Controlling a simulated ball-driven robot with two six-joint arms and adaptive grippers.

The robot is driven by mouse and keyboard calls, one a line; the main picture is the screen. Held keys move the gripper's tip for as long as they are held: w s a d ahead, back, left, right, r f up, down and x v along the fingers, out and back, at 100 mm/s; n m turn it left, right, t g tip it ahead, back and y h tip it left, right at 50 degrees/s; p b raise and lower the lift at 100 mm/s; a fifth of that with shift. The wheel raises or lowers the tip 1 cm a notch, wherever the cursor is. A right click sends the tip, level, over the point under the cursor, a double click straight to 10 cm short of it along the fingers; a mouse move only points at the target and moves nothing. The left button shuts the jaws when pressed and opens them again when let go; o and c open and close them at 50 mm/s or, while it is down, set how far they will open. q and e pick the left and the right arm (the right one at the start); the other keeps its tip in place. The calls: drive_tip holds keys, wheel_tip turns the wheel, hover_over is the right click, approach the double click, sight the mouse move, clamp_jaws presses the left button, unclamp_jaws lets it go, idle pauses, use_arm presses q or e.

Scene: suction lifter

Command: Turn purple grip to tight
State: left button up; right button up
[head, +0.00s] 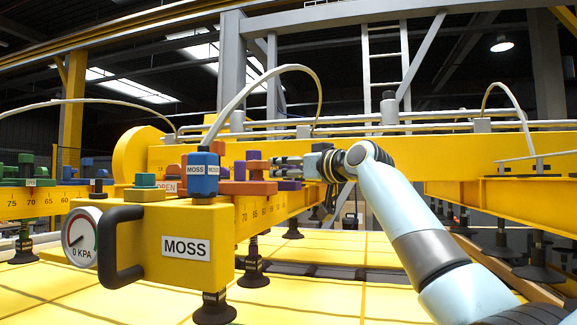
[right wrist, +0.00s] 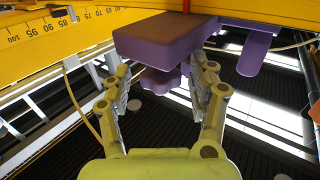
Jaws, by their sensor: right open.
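A purple grip (right wrist: 165,38) shows large in the right wrist view, as a long block with a smaller rounded purple knob (right wrist: 160,82) under it. My right gripper (right wrist: 160,75) is open, its two fingers on either side of that knob; I cannot tell whether they touch it. In the head view my right gripper (head: 275,163) reaches in from the right, its fingertips pointing left at the row of coloured parts. Purple pieces (head: 289,184) show near its fingertips there. A tight marking cannot be read. My left gripper is not in view.
A yellow MOSS box (head: 205,225) with a black handle (head: 113,248) and a 0 KPA gauge (head: 82,237) stands in front left. Blue (head: 203,172) and red (head: 250,188) parts sit near the gripper. A yellow beam (head: 450,150) runs behind. A white hose (head: 262,75) arches above.

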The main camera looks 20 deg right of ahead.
drive_tip(key=shift+w+a, duration=0.1)
drive_tip(key=shift+w, duration=0.2)
drive_tip(key=shift+s, duration=0.1)
drive_tip(key=c, duration=1.2)
drive_tip(key=shift+a+r+m+h+p, duration=0.1)
drive_tip(key=shift+m+h+p, duration=0.25)
drive_tip(key=shift+p, duration=0.4)
drive_tip(key=m+t+h+p, duration=0.1)
drive_tip(key=m+h+p, duration=0.2)
drive_tip(key=p, duration=0.3)
drive_tip(key=shift+a+r+h, duration=0.1)
drive_tip(key=shift+h, duration=0.75)
drive_tip(key=shift+m+h, duration=0.55)
drive_tip(key=shift+h, duration=0.45)
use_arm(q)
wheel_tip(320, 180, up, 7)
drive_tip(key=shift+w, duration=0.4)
use_arm(e)
drive_tip(key=shift+f+m+h, duration=0.25)
drive_tip(key=shift+m+h, duration=0.35)
drive_tip(key=shift+h, duration=0.5)
